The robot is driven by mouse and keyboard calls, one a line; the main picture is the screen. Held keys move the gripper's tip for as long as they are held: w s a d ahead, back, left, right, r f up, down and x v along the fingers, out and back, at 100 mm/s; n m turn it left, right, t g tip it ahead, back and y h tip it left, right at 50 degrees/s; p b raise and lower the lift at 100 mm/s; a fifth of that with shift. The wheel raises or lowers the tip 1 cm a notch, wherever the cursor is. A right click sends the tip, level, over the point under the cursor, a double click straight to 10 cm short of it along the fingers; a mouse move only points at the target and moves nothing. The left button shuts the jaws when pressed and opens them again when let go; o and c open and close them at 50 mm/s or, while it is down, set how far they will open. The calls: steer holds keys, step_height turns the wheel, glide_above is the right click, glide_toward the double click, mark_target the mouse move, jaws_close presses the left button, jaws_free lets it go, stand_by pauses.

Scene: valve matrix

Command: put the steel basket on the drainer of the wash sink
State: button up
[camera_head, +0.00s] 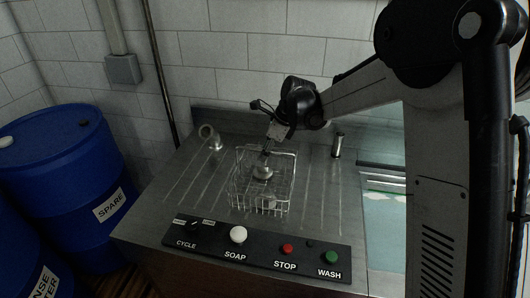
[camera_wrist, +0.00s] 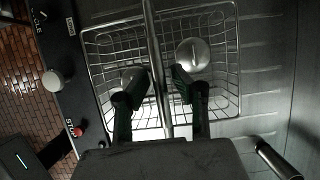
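The steel basket (camera_head: 262,200), a wire basket with a tall handle, appears to sit upright on the ribbed steel drainer (camera_head: 318,205) of the wash sink, behind the control panel. In the wrist view the basket (camera_wrist: 105,45) lies below my gripper, and its handle bar (camera_wrist: 153,40) runs between my fingers. My gripper (camera_wrist: 161,82) is open around the bar, with gaps at both sides. In the head view my gripper (camera_head: 267,150) points down into the basket's top. A round metal piece (camera_wrist: 192,54) lies inside the basket; another is partly hidden behind my left finger.
The control panel (camera_head: 262,247) with soap, stop and wash buttons lines the front edge. A short metal post (camera_head: 337,146) stands right of the basket, and a curved fitting (camera_head: 210,137) at back left. Blue drums (camera_head: 70,165) stand left. A wall is behind.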

steer(key=v, duration=1.2)
steer(key=shift+b, duration=0.4)
steer(key=s+d+r+n+t+h, duration=0.1)
steer(key=s+d+r+n+t, duration=0.15)
steer(key=s+d+n, duration=0.4)
steer(key=s+d+r+n+t+h, duration=0.1)
steer(key=s+d+r+n, duration=0.2)
steer(key=s, duration=0.7)
steer(key=s+d+f+n+t+h, duration=0.1)
steer(key=s+d+f+n, duration=0.1)
steer(key=s+n, duration=0.3)
steer(key=s+d+f+n+t+h, duration=0.1)
steer(key=s+d+f+n, duration=0.2)
steer(key=s, duration=0.8)
steer(key=d+n, duration=0.2)
steer(key=n, duration=0.1)
steer(key=shift+s+f+t, duration=0.25)
steer(key=shift+t, duration=0.1)
